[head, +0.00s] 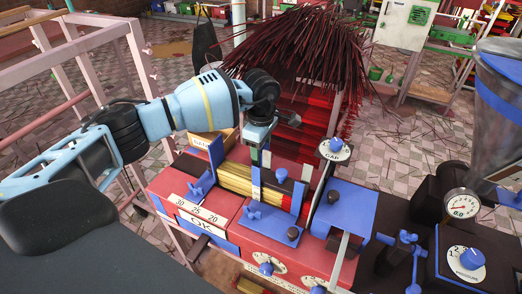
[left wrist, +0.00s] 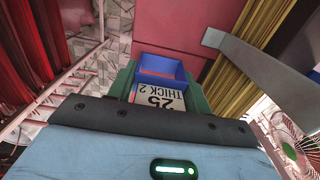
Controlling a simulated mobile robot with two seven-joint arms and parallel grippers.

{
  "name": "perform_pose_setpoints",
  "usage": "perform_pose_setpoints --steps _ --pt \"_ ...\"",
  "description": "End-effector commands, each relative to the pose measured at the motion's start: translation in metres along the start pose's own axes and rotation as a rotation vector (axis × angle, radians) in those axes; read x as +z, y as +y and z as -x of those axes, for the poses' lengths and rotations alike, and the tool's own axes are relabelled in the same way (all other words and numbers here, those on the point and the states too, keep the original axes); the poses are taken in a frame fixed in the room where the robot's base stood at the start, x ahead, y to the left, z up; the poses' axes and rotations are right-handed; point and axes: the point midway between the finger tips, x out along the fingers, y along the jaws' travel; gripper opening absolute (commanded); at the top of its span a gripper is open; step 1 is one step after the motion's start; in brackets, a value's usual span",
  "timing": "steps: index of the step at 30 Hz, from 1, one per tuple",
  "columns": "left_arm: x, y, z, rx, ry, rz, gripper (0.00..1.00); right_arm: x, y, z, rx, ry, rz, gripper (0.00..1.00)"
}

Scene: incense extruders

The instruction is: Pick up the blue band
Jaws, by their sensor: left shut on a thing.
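The blue band (left wrist: 162,68) shows in the left wrist view as a blue, open rectangular frame with a white label reading "25 THICK 2" on its near side. My left gripper (left wrist: 160,88) is shut on it, with a green finger on either side. In the head view my left gripper (head: 260,152) points down over the red machine, beside a bundle of yellow sticks. There the band is mostly hidden by the gripper and blue machine parts. My right gripper is not in view.
The red machine (head: 203,243) carries blue clamps, dials and a white scale marked 30, 25, 20. A cardboard box (head: 205,140) is behind the left gripper. Dark red sticks (head: 310,45) hang at the back. A clear hopper (head: 497,95) and gauge (head: 461,205) stand at the right.

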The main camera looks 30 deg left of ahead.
Motion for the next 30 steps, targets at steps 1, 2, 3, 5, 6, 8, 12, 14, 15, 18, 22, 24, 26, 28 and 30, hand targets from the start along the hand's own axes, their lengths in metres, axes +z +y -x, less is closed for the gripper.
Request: perform_pose_setpoints --steps 1,2,3,5,6,8,12,14,15,18,22,24,26,28,30 --pt "0.000 0.000 0.000 0.000 0.000 0.000 0.30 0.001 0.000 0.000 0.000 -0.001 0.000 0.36" --pt "0.000 0.000 0.000 0.000 0.000 0.000 0.28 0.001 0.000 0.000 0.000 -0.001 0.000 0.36" --pt "0.000 0.000 0.000 0.000 0.000 0.000 0.28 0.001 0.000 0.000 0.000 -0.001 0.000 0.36" --pt "0.000 0.000 0.000 0.000 0.000 0.000 0.28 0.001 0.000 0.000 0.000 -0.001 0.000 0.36" --pt "0.000 0.000 0.000 0.000 0.000 0.000 0.28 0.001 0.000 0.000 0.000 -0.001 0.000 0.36" --pt "0.000 0.000 0.001 0.001 0.000 0.000 0.28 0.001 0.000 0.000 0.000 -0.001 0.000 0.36" --pt "0.000 0.001 0.012 0.003 -0.001 0.000 0.28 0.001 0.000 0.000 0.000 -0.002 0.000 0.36" --pt "0.000 0.001 0.021 0.003 0.000 0.000 0.28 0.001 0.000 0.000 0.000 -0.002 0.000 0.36" --pt "0.000 0.001 0.028 0.005 -0.001 -0.001 0.28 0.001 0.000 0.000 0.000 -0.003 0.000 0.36" --pt "0.000 0.001 0.048 0.005 -0.001 0.000 0.28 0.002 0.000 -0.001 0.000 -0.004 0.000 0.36" --pt "0.000 0.001 0.071 0.002 -0.001 0.001 0.28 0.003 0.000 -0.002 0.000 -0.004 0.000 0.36" --pt "0.000 0.001 0.081 0.003 0.000 0.000 0.28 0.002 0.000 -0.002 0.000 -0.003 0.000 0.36" --pt "0.000 0.001 0.088 0.002 0.000 0.000 0.28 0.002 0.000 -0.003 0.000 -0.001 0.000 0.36" --pt "0.000 0.000 0.094 0.001 0.000 0.000 0.28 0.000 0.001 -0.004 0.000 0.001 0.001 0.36" --pt "0.000 0.000 0.098 0.000 0.000 0.000 0.28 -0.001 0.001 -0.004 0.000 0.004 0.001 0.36"
